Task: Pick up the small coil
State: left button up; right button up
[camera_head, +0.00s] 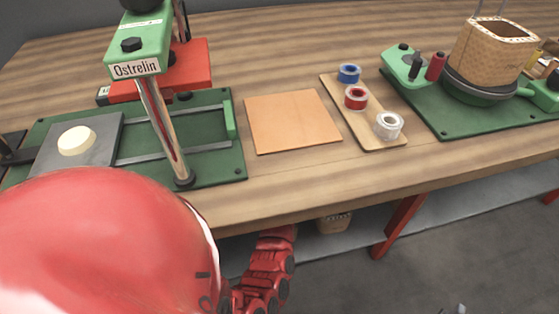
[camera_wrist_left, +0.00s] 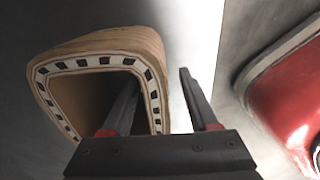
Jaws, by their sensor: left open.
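The small coil (camera_wrist_left: 154,90) is a tan, hollow, rounded-square tube with a dark-and-white patterned rim, seen close in the left wrist view. In the head view a tan coil (camera_head: 335,222) shows partly below the table edge, low down. My left gripper (camera_wrist_left: 160,95) is open. Its left finger reaches into the coil's opening, and its right finger is outside the wall, with a visible gap to it. The wall lies between the fingers. In the head view my left arm goes down beside the table's front edge, and its gripper is hidden. My right gripper is not in view.
The wooden table (camera_head: 290,190) overhangs the coil, with a red leg (camera_head: 398,225) to its right. A larger coil (camera_head: 492,45) sits on a green winder. A press, an orange board (camera_head: 292,120) and wire spools stand on top. A red object (camera_wrist_left: 290,105) is right of my gripper.

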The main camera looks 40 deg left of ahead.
pick_arm(q)
jog(key=shift+f, duration=0.45)
grip_shut()
dwell(1.1)
